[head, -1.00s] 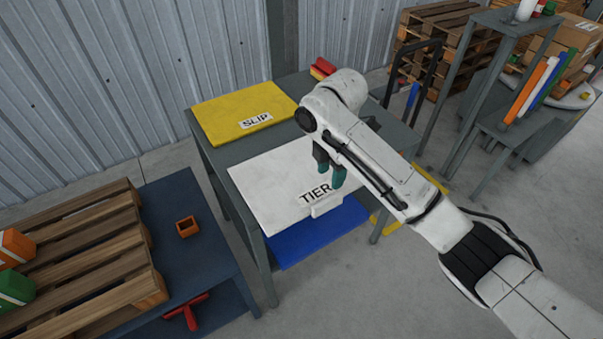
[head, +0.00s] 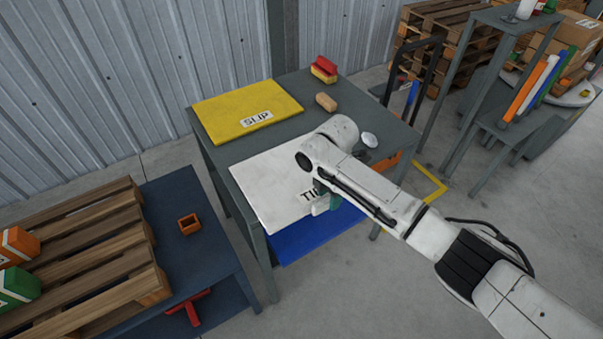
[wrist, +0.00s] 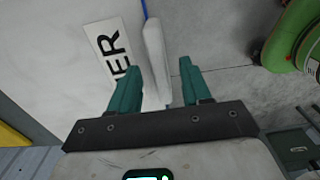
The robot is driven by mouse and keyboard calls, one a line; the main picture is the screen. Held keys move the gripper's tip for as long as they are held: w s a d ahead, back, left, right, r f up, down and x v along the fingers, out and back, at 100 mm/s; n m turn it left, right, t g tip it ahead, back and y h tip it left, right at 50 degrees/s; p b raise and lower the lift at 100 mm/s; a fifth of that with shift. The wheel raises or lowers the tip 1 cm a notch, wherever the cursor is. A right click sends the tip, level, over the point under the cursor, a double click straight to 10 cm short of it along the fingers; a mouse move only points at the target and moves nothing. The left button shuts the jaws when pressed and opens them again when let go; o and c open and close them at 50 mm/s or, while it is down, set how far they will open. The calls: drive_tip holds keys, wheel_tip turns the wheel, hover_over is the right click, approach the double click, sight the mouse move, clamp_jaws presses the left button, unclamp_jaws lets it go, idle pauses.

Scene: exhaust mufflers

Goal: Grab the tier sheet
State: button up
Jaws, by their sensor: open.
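The tier sheet (head: 262,188) is a white sheet lying on the grey table, with its TIER label (wrist: 107,52) near the front edge. A white upright tab (wrist: 153,50) stands at that edge. My gripper (wrist: 158,78) is open, with its teal fingers on either side of the tab and the tab nearer the left finger. I cannot tell whether that finger touches it. In the head view my gripper (head: 326,203) is at the sheet's front edge, and my arm hides part of the label and the right side of the sheet.
A yellow SLIP sheet (head: 246,110) lies behind on the table (head: 291,134). A blue sheet (head: 300,240) is below the front edge. A tan block (head: 326,102), red-and-yellow block (head: 324,69) and white round item (head: 369,140) are nearby. A green round object (wrist: 291,38) shows at right.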

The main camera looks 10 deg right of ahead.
drive_tip(key=shift+c, duration=0.4)
clamp_jaws()
idle(0.4)
